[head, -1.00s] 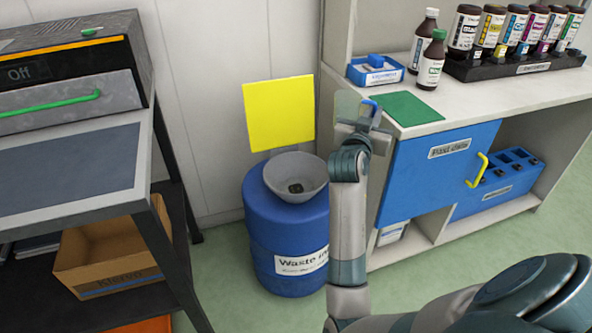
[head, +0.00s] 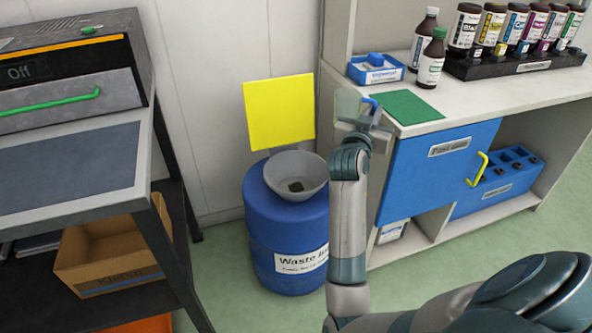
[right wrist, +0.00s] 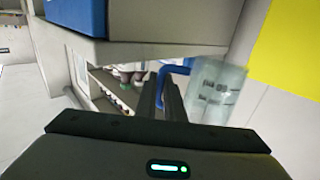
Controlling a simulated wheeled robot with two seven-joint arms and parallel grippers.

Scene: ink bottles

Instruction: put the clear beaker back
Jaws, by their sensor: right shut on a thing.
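The clear beaker (head: 346,104) is see-through with a blue handle (head: 371,104). My right gripper (head: 364,118) is shut on it and holds it up beside the left end of the counter. The right wrist view shows the beaker (right wrist: 216,90) with dark print on its wall, to the right of the finger tips (right wrist: 163,88); the blue handle (right wrist: 176,70) is at the fingers. A green mat (head: 409,107) lies bare on the counter, just right of the gripper. My left gripper is not in view.
A blue-and-white tray (head: 376,76) and two brown bottles (head: 431,62) stand behind the mat. A rack (head: 520,68) holds several ink bottles. A blue waste drum (head: 284,235) with a grey funnel (head: 310,180) stands left of my arm. The counter (head: 480,102) is free right of the mat.

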